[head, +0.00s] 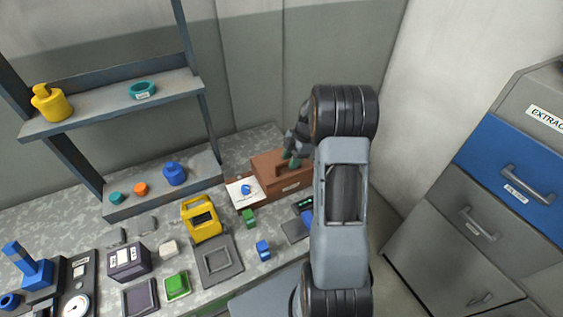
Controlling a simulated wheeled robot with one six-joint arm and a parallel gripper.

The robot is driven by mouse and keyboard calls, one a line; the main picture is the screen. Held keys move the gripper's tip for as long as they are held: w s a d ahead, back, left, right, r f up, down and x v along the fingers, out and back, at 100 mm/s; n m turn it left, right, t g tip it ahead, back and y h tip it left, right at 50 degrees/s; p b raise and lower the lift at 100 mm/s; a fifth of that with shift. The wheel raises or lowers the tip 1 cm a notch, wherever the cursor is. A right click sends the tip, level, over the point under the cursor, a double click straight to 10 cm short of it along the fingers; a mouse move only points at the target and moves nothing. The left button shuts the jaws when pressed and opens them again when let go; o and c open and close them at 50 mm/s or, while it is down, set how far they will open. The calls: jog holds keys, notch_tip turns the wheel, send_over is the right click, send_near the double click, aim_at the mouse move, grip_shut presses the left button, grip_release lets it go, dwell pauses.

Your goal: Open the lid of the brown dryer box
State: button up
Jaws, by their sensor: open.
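The brown dryer box (268,163) stands at the back right of the bench, with its lid lying flat and closed. A dark brown handle (283,168) shows on the lid, and a small pale label is on the front. My gripper (290,160) is over the box at the lid handle, with greenish fingertips pointing down. Its jaws are open. I cannot tell whether the fingers touch the handle. My arm hides the right part of the area beside the box.
Left of the box lies a white sheet (236,192) with a blue item. A green block (249,219), a blue block (263,250), a yellow device (201,219) and a grey tray (236,267) stand in front. Grey drawers (450,240) stand at the right.

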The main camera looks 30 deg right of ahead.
jog(key=shift+a, duration=0.15)
jog(key=shift+c, duration=0.8)
grip_shut()
